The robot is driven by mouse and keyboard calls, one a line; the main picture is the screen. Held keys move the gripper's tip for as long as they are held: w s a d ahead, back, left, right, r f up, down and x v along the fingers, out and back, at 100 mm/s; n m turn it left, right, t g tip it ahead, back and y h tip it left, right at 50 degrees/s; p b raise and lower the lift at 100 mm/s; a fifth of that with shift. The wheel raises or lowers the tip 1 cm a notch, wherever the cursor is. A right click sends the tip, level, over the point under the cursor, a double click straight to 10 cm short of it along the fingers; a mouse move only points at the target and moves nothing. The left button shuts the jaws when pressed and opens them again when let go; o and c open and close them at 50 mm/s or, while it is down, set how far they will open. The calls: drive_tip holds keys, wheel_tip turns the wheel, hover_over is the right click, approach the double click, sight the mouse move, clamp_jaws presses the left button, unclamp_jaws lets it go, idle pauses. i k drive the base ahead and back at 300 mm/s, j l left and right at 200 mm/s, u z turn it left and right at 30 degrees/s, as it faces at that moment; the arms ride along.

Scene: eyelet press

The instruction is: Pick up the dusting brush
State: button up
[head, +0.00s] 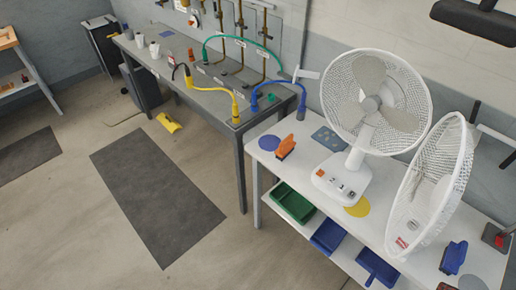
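I cannot tell for sure which thing is the dusting brush. An orange block-like piece (286,147), possibly a brush, stands on the white table (270,166) left of the upright fan. A blue piece (453,256) of similar shape stands at the right end of that table, beyond the tilted fan guard. Bristles are too small to make out on either. My gripper is not in view.
A white desk fan (368,104) and a leaning fan guard (432,192) take up much of the table. Green (292,203) and blue (328,237) trays sit on the lower shelf. A grey bench (218,98) with hoses stands left. A yellow object (168,122) lies on the floor near a dark mat (157,196).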

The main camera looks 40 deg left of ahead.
sight(286, 147)
drive_tip(key=u, duration=1.4)
